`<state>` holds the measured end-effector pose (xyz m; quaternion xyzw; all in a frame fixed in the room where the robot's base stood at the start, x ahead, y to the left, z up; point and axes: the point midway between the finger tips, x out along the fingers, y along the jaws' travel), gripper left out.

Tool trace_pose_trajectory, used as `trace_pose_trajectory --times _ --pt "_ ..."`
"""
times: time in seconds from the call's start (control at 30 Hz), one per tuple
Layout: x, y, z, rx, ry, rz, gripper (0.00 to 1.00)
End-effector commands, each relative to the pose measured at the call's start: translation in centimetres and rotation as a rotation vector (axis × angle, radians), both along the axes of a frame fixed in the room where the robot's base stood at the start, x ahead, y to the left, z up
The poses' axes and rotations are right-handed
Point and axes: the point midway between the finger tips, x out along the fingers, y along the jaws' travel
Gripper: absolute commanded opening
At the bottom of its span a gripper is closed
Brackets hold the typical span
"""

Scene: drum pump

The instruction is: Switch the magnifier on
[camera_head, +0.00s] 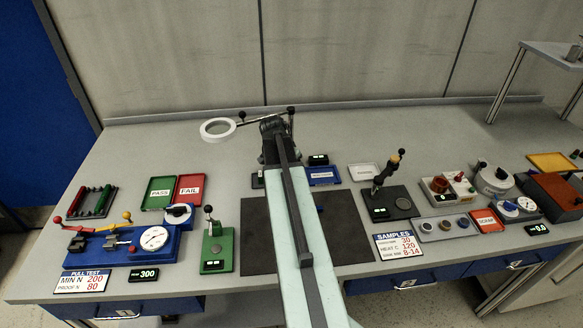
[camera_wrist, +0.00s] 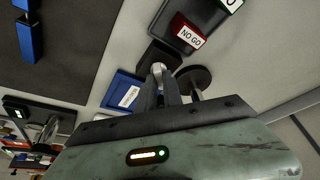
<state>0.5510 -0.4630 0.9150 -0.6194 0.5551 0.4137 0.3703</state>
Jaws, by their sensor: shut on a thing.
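The magnifier (camera_head: 217,130) is a white ring on a thin dark jointed arm at the back of the bench, left of my gripper. Its arm runs right to a dark post behind my gripper (camera_head: 270,123). I cannot tell whether its ring is lit. In the wrist view my gripper (camera_wrist: 166,78) is shut on a small pale metal knob (camera_wrist: 158,69) by a black block (camera_wrist: 158,55). A dark round disc on a stem (camera_wrist: 194,80) stands right beside the fingers. My arm hides part of the bench in the head view.
A blue tray (camera_wrist: 122,93) lies close to the fingers in the wrist view. A red NO GO block (camera_wrist: 187,33) sits in a dark tray beyond. Green PASS (camera_head: 158,193) and red FAIL (camera_head: 190,188) trays lie left. A black stand with a lever (camera_head: 384,200) stands right.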

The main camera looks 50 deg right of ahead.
Motion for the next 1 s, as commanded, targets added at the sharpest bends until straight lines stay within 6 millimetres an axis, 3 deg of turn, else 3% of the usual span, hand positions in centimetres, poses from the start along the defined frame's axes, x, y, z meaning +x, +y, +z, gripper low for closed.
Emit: trace_pose_trajectory --times 0.6,0.63,0.7,1.0 --pt "-0.01 0.11 -0.05 0.003 0.001 -0.040 0.00" --pt "-0.01 0.11 -0.05 0.004 0.001 -0.040 0.17" --pt "0.00 0.10 -0.04 0.003 0.000 -0.040 0.33" --pt "0.01 0.06 0.04 0.002 0.000 -0.039 0.33"
